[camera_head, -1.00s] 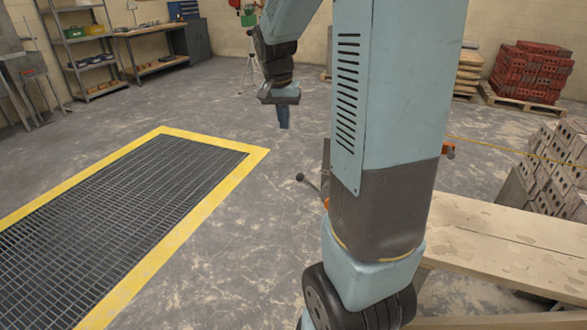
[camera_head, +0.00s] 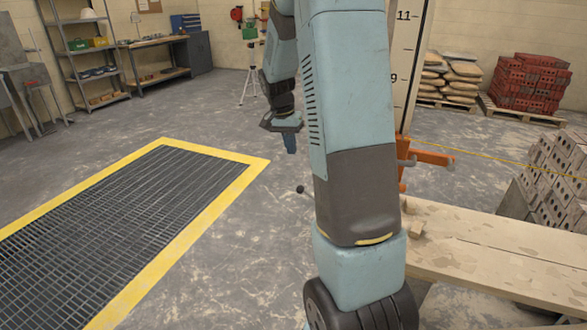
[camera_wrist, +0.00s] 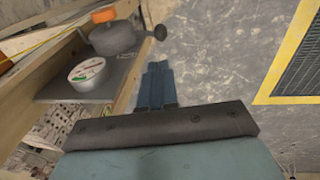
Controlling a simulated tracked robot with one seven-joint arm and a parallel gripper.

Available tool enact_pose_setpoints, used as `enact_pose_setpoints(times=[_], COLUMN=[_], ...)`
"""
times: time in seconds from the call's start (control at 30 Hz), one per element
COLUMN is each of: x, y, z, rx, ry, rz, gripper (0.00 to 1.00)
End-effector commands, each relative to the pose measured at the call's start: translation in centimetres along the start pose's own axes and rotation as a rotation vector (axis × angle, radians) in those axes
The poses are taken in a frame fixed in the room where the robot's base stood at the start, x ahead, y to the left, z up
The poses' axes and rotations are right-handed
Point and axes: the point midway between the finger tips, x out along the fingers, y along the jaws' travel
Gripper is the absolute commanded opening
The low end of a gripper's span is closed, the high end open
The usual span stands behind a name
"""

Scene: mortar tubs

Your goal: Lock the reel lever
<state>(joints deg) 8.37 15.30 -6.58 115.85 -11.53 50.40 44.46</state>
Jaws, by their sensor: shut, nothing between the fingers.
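My gripper (camera_head: 291,146) hangs in the air beyond the arm in the head view, with its blue fingers shut and empty. In the wrist view the fingers (camera_wrist: 157,70) are together. The dark grey reel body (camera_wrist: 113,39) with an orange cap sits at the upper left there. Its lever reaches right and ends in a dark ball knob (camera_wrist: 160,32), just above the fingertips in the picture and apparently apart from them. In the head view the knob (camera_head: 300,188) shows left of my arm, below the gripper in the picture. My arm hides the reel there.
A round tin (camera_wrist: 88,75) with a white lid stands beside the reel on a grey plate. The wooden plank (camera_head: 500,245) lies right of my arm, with an orange clamp (camera_head: 432,157) behind it. Clear floor lies left, up to the yellow-edged grating (camera_head: 215,205).

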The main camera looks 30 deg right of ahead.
Motion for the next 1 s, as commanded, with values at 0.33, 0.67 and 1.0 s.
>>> enact_pose_setpoints(times=[0.33,0.67,1.0], x=[5.3,10.9,13.4], y=[0.1,0.0,0.0], z=[0.1,0.1,0.1], rx=[-0.001,-0.002,-0.001], ry=[-0.003,-0.003,-0.001], rz=[0.003,0.003,0.0], gripper=[0.0,0.0,0.0])
